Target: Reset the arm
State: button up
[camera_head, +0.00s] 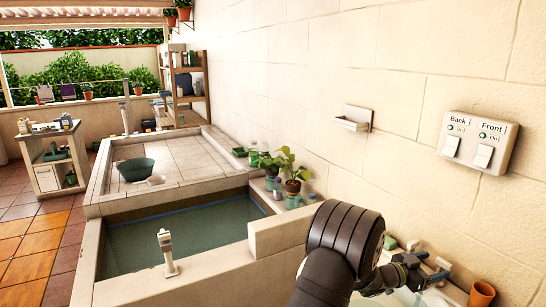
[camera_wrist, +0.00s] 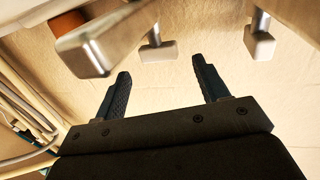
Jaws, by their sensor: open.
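My arm rises from the bottom of the head view and bends to the right. My gripper (camera_head: 418,268) is at the lower right there, close to the wall, partly hidden by its own wrist. In the wrist view my gripper (camera_wrist: 160,78) shows two dark fingers spread wide apart, with nothing between them. Beyond the fingers, a metal spout-like part (camera_wrist: 100,45) is at the upper left. Two pale-ended metal fittings, one in the middle (camera_wrist: 157,50) and one at the right (camera_wrist: 260,42), stand out from the pale surface.
A terracotta cup (camera_head: 481,293) stands right of my gripper. A switch panel (camera_head: 478,143) marked Back and Front and an empty soap holder (camera_head: 353,119) are on the wall. A water-filled basin (camera_head: 190,228), potted plants (camera_head: 290,168) and a green bowl (camera_head: 136,168) are left of my arm.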

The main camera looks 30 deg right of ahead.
jog(key=v, duration=1.4)
jog(key=w+d+r+t+h, duration=0.1)
jog(key=d+r+t+h, duration=0.2)
jog(key=d+r, duration=0.2)
jog(key=shift+w+d+r+n, duration=0.25)
jog(key=shift+d+r+n, duration=0.15)
jog(key=shift+r, duration=0.1)
jog(key=shift+a+f, duration=0.1)
dwell(0.6)
